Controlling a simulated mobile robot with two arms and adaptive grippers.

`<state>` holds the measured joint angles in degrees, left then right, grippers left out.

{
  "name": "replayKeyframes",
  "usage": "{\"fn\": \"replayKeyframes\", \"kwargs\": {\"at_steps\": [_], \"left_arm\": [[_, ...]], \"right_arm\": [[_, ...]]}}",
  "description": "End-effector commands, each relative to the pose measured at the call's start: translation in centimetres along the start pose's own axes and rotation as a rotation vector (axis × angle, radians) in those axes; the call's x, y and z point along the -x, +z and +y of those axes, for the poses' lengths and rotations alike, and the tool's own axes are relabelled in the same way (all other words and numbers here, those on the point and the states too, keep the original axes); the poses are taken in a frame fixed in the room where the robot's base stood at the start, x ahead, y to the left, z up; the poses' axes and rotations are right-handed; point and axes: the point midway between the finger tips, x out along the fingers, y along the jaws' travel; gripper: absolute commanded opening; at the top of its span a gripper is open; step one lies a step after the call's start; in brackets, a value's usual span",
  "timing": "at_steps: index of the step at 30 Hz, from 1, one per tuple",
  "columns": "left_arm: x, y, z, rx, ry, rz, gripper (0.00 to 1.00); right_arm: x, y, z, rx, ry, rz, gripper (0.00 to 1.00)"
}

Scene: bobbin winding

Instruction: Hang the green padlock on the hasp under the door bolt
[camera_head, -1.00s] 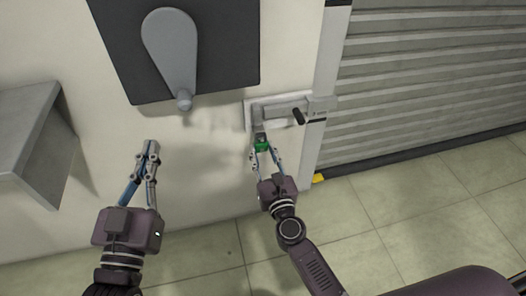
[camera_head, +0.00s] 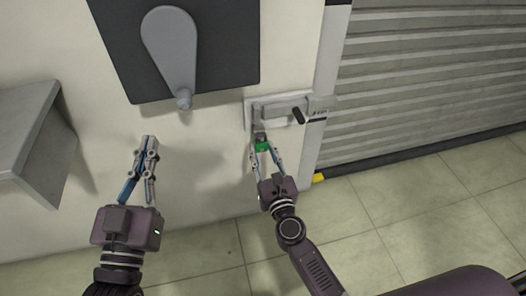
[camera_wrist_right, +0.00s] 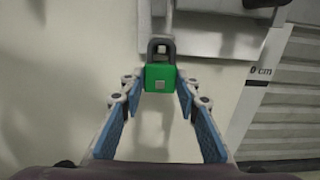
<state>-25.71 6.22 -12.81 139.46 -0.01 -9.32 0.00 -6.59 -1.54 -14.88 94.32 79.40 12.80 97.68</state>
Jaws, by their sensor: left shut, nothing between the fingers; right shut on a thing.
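The green padlock (camera_head: 262,146) is between the fingertips of my right gripper (camera_wrist_right: 161,83), which is shut on its body. In the right wrist view the padlock (camera_wrist_right: 160,77) is upright, with its dark shackle (camera_wrist_right: 161,48) pointing up toward the wall fitting. The door bolt (camera_head: 284,110) is on a pale plate on the wall, just above the padlock. A narrow grey piece (camera_wrist_right: 158,16), perhaps the hasp, reaches down to the shackle. I cannot tell whether the shackle is through it. My left gripper (camera_head: 149,141) is shut and empty, left of the bolt.
A dark panel with a grey lever (camera_head: 171,48) is on the wall above my left gripper. A grey box-like ledge (camera_head: 30,130) juts out at the left. A ribbed shutter (camera_head: 430,80) is at the right. Bare wall lies between my grippers.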

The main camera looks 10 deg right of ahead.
Motion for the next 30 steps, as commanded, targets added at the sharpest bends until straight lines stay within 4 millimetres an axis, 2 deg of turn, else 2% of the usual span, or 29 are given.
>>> {"fn": "replayKeyframes", "kwargs": {"at_steps": [1,6,17,20,30], "left_arm": [[0.0,0.0,0.0,0.0,0.0,0.0,0.0],[0.0,0.0,0.0,0.0,0.0,0.0,0.0],[-0.1,-0.1,0.0,0.0,0.0,0.004,0.0],[-0.1,-0.1,0.0,0.0,0.0,0.002,0.0],[0.0,0.0,0.0,-0.001,0.0,0.0,0.0]], "right_arm": [[0.1,-0.3,0.0,0.0,0.001,0.005,0.31],[0.1,-0.2,0.0,0.0,0.001,0.004,0.49],[0.5,-0.1,0.0,0.001,0.0,0.002,0.5],[1.7,-0.2,0.0,0.001,0.001,0.004,0.5],[8.8,-0.2,0.0,0.002,0.003,0.005,0.5]]}}
